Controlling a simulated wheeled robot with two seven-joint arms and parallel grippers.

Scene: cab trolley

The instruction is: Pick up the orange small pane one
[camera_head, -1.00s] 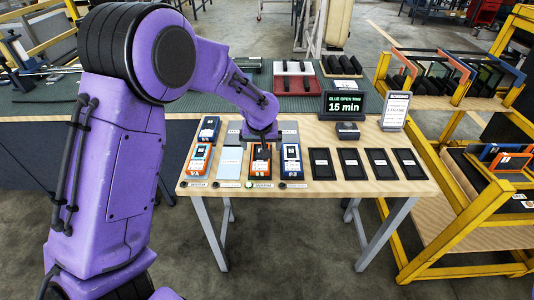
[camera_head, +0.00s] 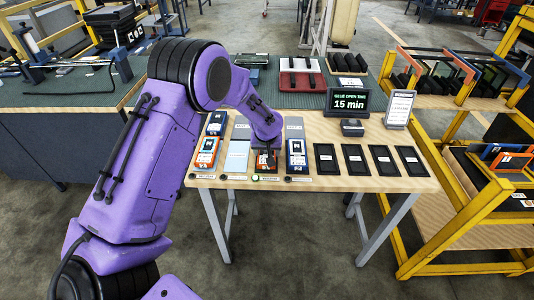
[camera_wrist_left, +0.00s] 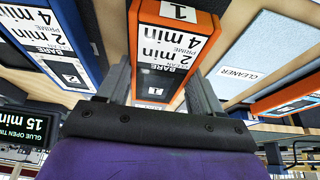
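An orange case (camera_head: 261,168) with a white label lies in the row on the wooden table. In the left wrist view the orange case (camera_wrist_left: 168,45) carries a "1" card and "2 min", "4 min", "PRIME" and "BARE" print. My left gripper (camera_head: 267,158) is down over this case and hides part of it. In the left wrist view its grey fingers (camera_wrist_left: 160,88) stand apart, one at each side of the case; firm contact is not visible. Another orange case (camera_head: 205,152) lies further left. My right gripper is not in view.
A blue case (camera_head: 297,156) lies close right of the gripper, a pale cleaner pad (camera_head: 237,157) close left. Several black trays (camera_head: 355,160) fill the right. A "15 min" sign (camera_head: 349,103) stands behind. A yellow rack (camera_head: 455,210) with framed panes stands right of the table.

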